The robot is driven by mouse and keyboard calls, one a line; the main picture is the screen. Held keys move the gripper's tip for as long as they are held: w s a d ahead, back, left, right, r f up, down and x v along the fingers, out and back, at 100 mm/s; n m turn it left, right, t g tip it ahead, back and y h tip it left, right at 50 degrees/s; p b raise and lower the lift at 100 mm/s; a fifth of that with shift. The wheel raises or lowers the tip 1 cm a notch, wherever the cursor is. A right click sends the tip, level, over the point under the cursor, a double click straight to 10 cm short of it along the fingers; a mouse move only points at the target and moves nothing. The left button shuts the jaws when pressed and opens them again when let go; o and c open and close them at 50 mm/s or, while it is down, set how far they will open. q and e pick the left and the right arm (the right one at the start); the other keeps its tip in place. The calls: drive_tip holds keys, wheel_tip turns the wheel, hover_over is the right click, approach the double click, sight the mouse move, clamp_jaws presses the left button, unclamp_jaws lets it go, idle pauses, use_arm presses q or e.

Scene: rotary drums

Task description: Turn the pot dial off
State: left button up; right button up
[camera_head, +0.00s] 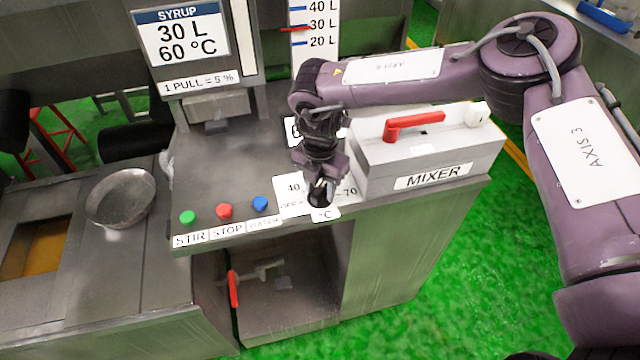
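The pot dial (318,200) is a small black knob on the front edge of the steel counter. A white scale plate around it reads 40, OFF, 70 and °C, partly covered by my gripper. My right gripper (320,184) points down right at the dial, with its fingertips at the top of the knob. Whether the fingers are closed on the knob is too small to tell. The dial's pointer direction is hidden. My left gripper is not in view.
Green (187,217), red (224,211) and blue (260,204) buttons sit left of the dial. The mixer box (430,150) with a red lever (413,124) stands close on the right. A metal bowl (120,198) is at left. A red-handled valve (233,288) is below the counter.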

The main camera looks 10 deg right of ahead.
drive_tip(key=shift+c, duration=0.2)
clamp_jaws()
